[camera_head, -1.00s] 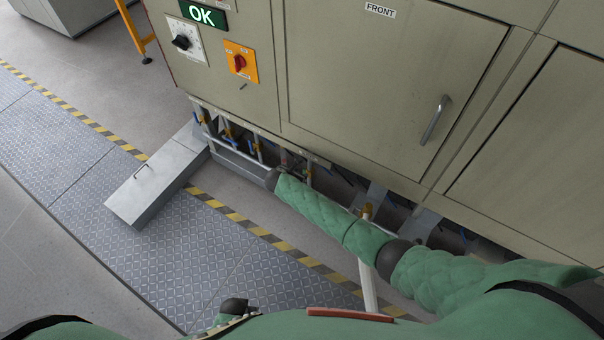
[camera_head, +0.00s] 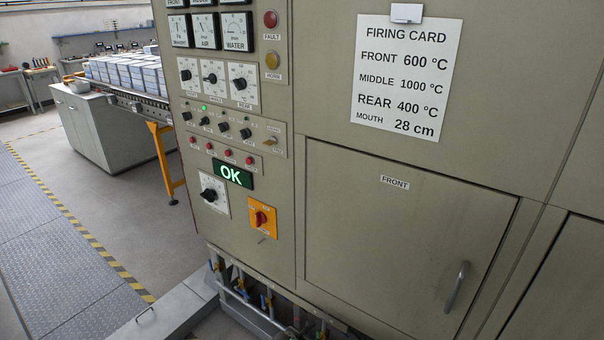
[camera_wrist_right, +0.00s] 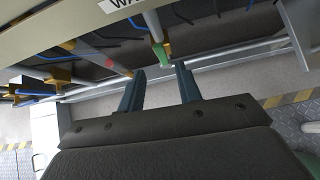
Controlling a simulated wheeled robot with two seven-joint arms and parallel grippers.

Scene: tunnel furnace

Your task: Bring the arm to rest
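My right gripper (camera_wrist_right: 160,84) shows in the right wrist view, its two dark fingers apart with nothing between them. Beyond the fingertips is a pipe with a green valve part (camera_wrist_right: 163,54), under the furnace cabinet (camera_wrist_right: 60,25). It looks apart from the fingers, though the exact gap is hard to judge. Neither of my arms shows in the head view, and my left gripper is in neither view.
The furnace front has a closed FRONT door (camera_head: 395,245), a firing card (camera_head: 405,75), knobs and a lit OK sign (camera_head: 234,175). Blue-handled valve pipes (camera_head: 240,284) run below. A grey metal box (camera_head: 165,314) lies on the floor; the walkway (camera_head: 65,255) at left is clear.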

